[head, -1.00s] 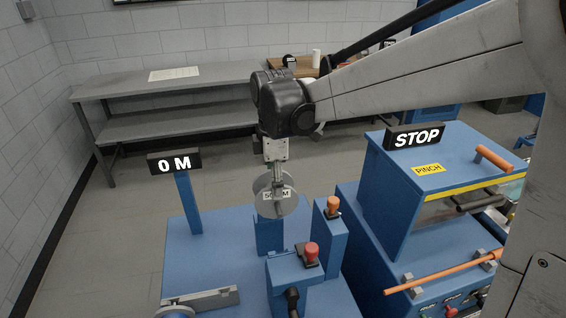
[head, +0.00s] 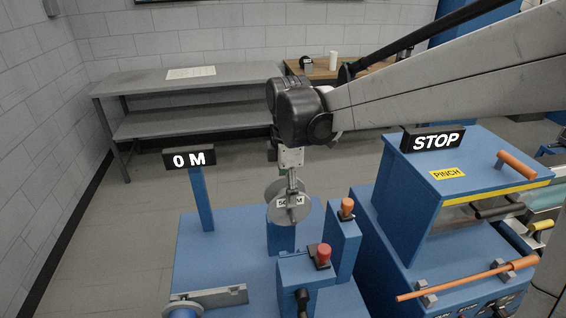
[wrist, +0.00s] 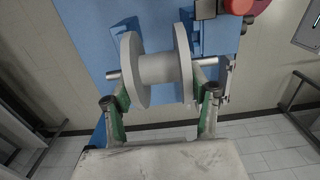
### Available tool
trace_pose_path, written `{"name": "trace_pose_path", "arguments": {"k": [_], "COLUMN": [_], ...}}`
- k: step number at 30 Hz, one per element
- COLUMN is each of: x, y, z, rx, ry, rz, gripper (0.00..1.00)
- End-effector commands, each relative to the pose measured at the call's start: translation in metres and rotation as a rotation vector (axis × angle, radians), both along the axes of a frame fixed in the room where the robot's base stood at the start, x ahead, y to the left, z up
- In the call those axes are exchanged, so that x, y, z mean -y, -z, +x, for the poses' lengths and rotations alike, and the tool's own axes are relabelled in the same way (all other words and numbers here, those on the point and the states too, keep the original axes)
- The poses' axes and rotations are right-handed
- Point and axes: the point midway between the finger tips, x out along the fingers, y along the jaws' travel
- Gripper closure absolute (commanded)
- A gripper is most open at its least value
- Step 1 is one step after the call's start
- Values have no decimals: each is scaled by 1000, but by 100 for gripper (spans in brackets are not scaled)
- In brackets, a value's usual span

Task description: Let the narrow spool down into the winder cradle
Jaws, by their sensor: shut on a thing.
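The narrow spool (head: 296,211) is grey with two round flanges and hangs from my gripper (head: 291,188) above the blue winder base (head: 235,262). In the wrist view the spool (wrist: 165,68) lies between my two green-sided fingers (wrist: 161,95), with a shaft end sticking out on each side. The gripper is shut on the spool; the exact contact is hard to make out. A blue upright (head: 281,238) stands under and behind the spool in the head view. The cradle seat cannot be clearly made out, nor whether the spool touches it.
Right of the spool stand a blue post with an orange knob (head: 347,207) and a box with a red button (head: 323,254). A "0 M" sign (head: 190,159) stands at left. The pinch machine (head: 410,205), with a "STOP" sign (head: 432,139), is farther right.

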Motion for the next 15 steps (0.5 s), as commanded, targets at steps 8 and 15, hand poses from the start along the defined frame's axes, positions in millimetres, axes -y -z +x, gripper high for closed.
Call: {"name": "trace_pose_path", "arguments": {"k": [8, 15], "x": [0, 0], "y": [27, 39], "z": [0, 0], "rx": [0, 0], "ry": [0, 0], "rz": [0, 0], "gripper": [78, 78]}}
